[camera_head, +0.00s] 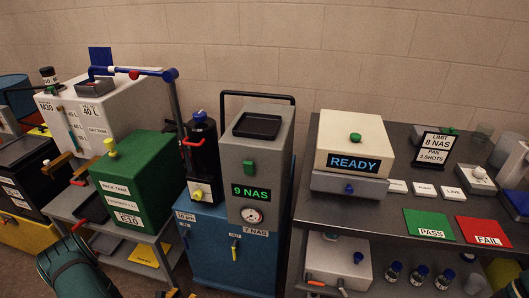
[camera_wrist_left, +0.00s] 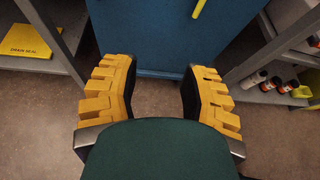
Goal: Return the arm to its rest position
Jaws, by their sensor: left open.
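My left arm shows as a dark green link at the lower left of the head view. The yellow fingertips of my left gripper (camera_head: 183,294) just show at the bottom edge, in front of the blue cabinet (camera_head: 228,262). In the left wrist view my left gripper (camera_wrist_left: 160,85) is open. Its two yellow ridged fingers stand wide apart with nothing between them. The blue cabinet (camera_wrist_left: 165,45) front lies beyond them, apart from the fingertips. I do not make out my right gripper.
A shelf with a green tank (camera_head: 130,185) stands left of the cabinet. A grey unit (camera_head: 262,150) reading 9 NAS stands on the cabinet. At the right is a dark bench (camera_head: 400,212) with a READY instrument (camera_head: 353,145). Floor (camera_wrist_left: 60,120) shows clear below the left gripper.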

